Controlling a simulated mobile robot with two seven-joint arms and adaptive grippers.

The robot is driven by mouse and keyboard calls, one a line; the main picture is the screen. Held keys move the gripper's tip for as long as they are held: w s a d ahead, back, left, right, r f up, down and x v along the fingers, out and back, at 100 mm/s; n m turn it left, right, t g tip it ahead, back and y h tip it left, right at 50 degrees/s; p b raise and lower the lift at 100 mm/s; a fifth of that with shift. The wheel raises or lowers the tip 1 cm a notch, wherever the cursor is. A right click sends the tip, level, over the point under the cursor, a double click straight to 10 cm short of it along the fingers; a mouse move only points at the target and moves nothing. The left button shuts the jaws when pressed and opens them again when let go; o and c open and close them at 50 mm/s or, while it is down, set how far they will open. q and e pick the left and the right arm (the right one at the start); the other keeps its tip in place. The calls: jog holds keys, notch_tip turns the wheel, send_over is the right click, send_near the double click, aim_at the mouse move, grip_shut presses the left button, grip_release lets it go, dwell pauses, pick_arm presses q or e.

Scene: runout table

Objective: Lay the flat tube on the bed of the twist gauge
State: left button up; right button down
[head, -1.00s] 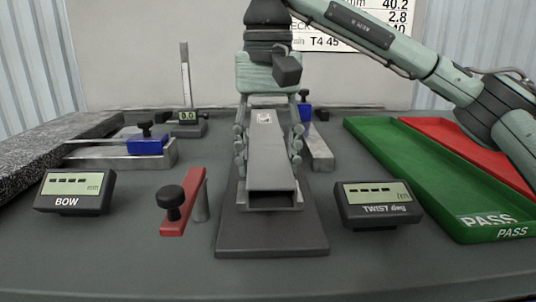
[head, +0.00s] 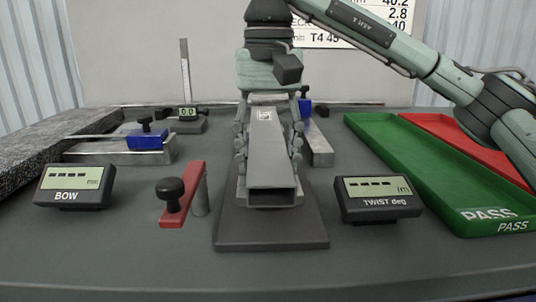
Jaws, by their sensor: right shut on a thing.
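The flat tube (head: 270,165) is a grey, hollow rectangular length with a small label near its far end. It points toward me, its open end nearest. My right gripper (head: 268,140) reaches down from above and is shut on the tube, with fingers along both long sides. The tube lies lengthwise over the bed of the twist gauge (head: 271,232), a dark plate in the middle of the table. I cannot tell whether the tube touches the supports under it. The twist readout (head: 377,198) stands to the right with dashes on its display. My left gripper is out of view.
A red bar with a black knob (head: 181,195) stands close left of the bed. The bow readout (head: 75,186) and a gauge with a blue block (head: 147,139) are farther left. A green PASS tray (head: 420,165) and a red tray (head: 450,138) lie right. The table front is clear.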

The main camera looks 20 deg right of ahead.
jog(key=shift+s+a+f, duration=0.1)
jog(key=shift+s+f, duration=0.05)
jog(key=shift+f, duration=0.45)
jog(key=c, duration=0.6)
grip_release()
jog(key=shift+f, duration=0.1)
notch_tip(320, 180, up, 12)
jog(key=shift+r, duration=0.2)
